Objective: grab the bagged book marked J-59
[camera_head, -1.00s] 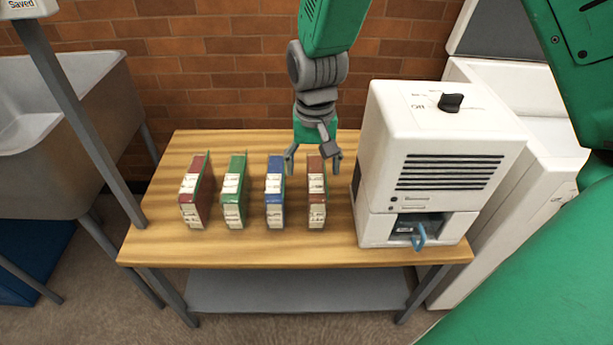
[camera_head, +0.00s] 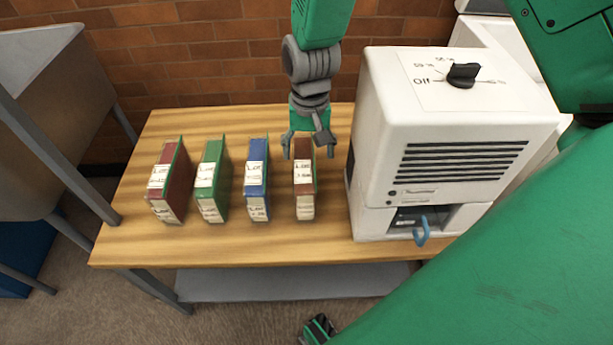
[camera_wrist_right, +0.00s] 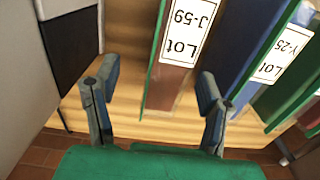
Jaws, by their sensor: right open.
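The book marked J-59 (camera_head: 304,177) is brown with a white label and stands upright as the rightmost of the row on the wooden table. In the right wrist view the J-59 book (camera_wrist_right: 172,84) shows its "Lot J-59" label between the two fingers. My right gripper (camera_head: 309,149) is open over the far end of this book, one finger to each side. In the wrist view the right gripper (camera_wrist_right: 160,80) has a gap on both sides of the book and holds nothing. My left gripper does not show.
A blue book (camera_head: 257,185), marked Y-25 in the wrist view, stands close to the left, then a green book (camera_head: 211,180) and a red book (camera_head: 171,185). A white machine (camera_head: 455,125) with a dial stands close to the right. The table front (camera_head: 240,248) is clear.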

